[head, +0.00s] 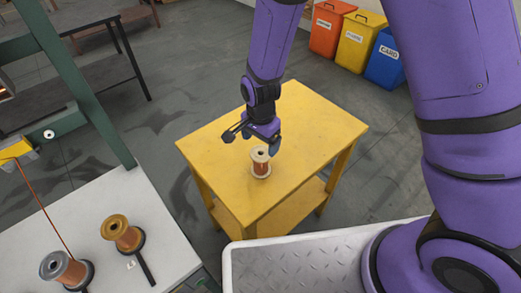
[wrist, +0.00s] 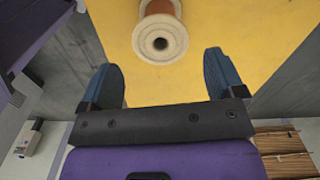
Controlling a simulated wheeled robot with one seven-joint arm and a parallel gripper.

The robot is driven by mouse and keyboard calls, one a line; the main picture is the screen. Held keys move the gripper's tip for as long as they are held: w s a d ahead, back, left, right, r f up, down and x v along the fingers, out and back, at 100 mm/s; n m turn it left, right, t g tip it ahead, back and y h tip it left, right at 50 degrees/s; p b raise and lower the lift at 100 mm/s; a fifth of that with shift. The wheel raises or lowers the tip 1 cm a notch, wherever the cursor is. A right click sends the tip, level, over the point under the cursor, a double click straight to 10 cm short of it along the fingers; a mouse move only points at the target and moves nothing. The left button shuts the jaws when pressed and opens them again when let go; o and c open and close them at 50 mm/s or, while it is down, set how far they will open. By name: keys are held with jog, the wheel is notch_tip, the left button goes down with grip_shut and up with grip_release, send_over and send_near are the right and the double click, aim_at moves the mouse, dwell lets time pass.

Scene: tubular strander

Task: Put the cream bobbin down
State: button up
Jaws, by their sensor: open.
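The cream bobbin (head: 260,163), with copper-coloured wire on its core, stands upright on the yellow table (head: 320,128). In the wrist view the cream bobbin (wrist: 160,40) shows its round flange with a dark centre hole, beyond and between the fingertips. My gripper (head: 252,143) is above and beside the bobbin, at the end of the purple arm. In the wrist view my gripper's two blue fingers (wrist: 164,75) are spread wide, with yellow tabletop between them. The bobbin looks clear of both fingers.
Orange, yellow and blue bins (head: 357,42) stand at the back. The tabletop around the bobbin is free.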

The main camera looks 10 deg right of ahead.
jog(key=shift+r, duration=1.5)
jog(key=s+d+r+n+t, duration=0.1)
jog(key=d+r, duration=0.3)
jog(key=r, duration=0.4)
jog(key=s+d+r+n+t+y, duration=0.1)
jog(key=d+r+n, duration=0.1)
jog(key=d+r, duration=0.4)
jog(key=s+d+r+n, duration=0.1)
jog(key=d+r, duration=0.2)
jog(key=r, duration=0.6)
jog(key=s+d+r+n+t, duration=0.1)
jog(key=s+d+r+n, duration=0.1)
jog(key=s+d+r, duration=0.3)
jog(key=s+d+r+n+t+h, duration=0.1)
jog(key=s+d+r, duration=0.4)
jog(key=s, duration=0.5)
jog(key=shift+s+d+r+n+t, duration=0.4)
jog(key=shift+d+n+t, duration=0.3)
jog(key=shift+n, duration=0.4)
